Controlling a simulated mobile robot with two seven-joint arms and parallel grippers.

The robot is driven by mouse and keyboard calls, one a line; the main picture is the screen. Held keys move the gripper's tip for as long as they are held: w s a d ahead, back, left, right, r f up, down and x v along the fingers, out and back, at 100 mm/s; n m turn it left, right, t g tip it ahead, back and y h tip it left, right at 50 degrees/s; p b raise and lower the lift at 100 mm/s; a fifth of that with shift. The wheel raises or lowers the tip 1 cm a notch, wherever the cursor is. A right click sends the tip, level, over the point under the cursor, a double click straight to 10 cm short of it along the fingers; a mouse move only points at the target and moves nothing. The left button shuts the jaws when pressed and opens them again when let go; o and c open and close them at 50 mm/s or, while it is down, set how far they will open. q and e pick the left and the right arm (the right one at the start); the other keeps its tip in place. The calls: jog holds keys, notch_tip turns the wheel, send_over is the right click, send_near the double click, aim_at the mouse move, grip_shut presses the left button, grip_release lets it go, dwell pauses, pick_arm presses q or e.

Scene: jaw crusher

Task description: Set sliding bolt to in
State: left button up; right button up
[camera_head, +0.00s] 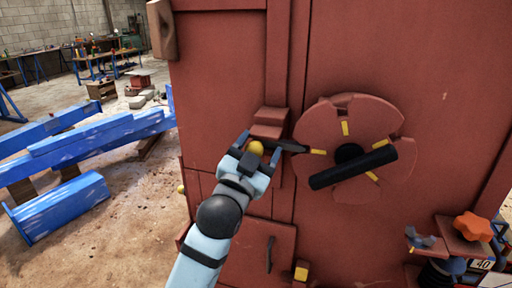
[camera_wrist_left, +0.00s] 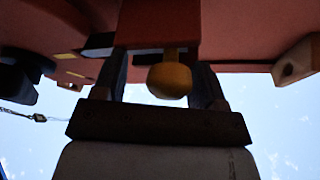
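The sliding bolt shows as a yellow ball knob (camera_head: 256,147) with a dark bar (camera_head: 291,146) to its right, by a red block on the red machine front. The bar's right end is close to the round red disc; I cannot tell how far it is engaged. My left gripper (camera_head: 258,160) is at the knob. In the left wrist view the knob (camera_wrist_left: 169,80) sits between the two dark fingers, with a clear gap on its left side, so the left gripper (camera_wrist_left: 160,85) looks open around it.
The round red disc (camera_head: 380,118) carries yellow marks and a black cylindrical handle (camera_head: 352,167). An orange star knob (camera_head: 473,226) sits at lower right. A small dark handle (camera_head: 269,254) is below my gripper. Blue beams (camera_head: 60,205) lie on the floor at left.

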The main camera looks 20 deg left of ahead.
pick_arm(q)
jog(key=shift+a, duration=0.15)
pick_arm(e)
jog(key=shift+a, duration=0.1)
pick_arm(q)
jog(key=shift+s+f, duration=0.1)
jog(key=shift+s, duration=0.15)
jog(key=b+v, duration=0.1)
jog(key=v, duration=1.2)
jog(key=shift+s, duration=0.15)
pick_arm(e)
jog(key=shift+w+f, duration=0.2)
jog(key=shift+w, duration=0.1)
jog(key=shift+s+a, duration=0.1)
